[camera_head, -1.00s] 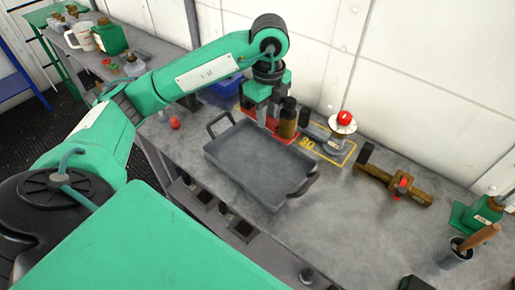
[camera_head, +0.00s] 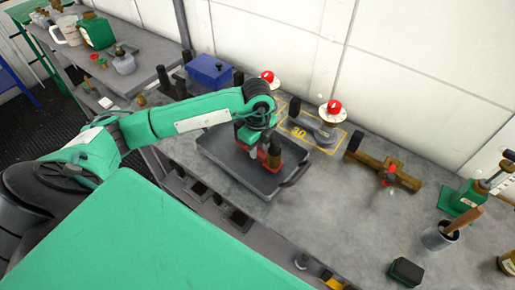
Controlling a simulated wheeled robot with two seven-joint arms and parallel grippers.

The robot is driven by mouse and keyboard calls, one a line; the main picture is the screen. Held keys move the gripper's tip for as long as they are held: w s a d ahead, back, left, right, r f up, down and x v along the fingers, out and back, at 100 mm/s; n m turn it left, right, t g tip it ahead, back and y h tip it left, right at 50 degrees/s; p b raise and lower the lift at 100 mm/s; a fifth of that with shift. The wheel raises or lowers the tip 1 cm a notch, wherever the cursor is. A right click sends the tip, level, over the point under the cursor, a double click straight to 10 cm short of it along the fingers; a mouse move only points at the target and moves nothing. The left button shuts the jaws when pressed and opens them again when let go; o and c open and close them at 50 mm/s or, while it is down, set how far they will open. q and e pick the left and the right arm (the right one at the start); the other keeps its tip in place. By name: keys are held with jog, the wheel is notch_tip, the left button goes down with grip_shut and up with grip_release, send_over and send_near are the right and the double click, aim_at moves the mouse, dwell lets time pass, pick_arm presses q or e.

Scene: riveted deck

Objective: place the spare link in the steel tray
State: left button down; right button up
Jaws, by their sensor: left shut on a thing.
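The steel tray (camera_head: 222,168) is a dark grey, shallow tray with raised walls and end handles, on the bench in the middle of the view. My left gripper (camera_head: 262,156) points down over the inside of the tray, towards its right half. My right gripper is not in view.
A blue box (camera_head: 209,72) stands behind the tray. A brown clamp-like tool (camera_head: 383,171) and a cup with a wooden handle (camera_head: 441,236) are to the right. Bare bench lies between.

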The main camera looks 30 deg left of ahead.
pick_arm(q)
jog(key=shift+f, duration=0.7)
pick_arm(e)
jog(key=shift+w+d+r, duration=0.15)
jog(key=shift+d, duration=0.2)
pick_arm(q)
jog(key=shift+f, duration=0.1)
jog(key=c, duration=1.2)
grip_release()
jog(key=shift+o, duration=0.2)
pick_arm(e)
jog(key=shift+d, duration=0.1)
pick_arm(q)
notch_tip(320, 180, up, 12)
jog(key=b, duration=0.2)
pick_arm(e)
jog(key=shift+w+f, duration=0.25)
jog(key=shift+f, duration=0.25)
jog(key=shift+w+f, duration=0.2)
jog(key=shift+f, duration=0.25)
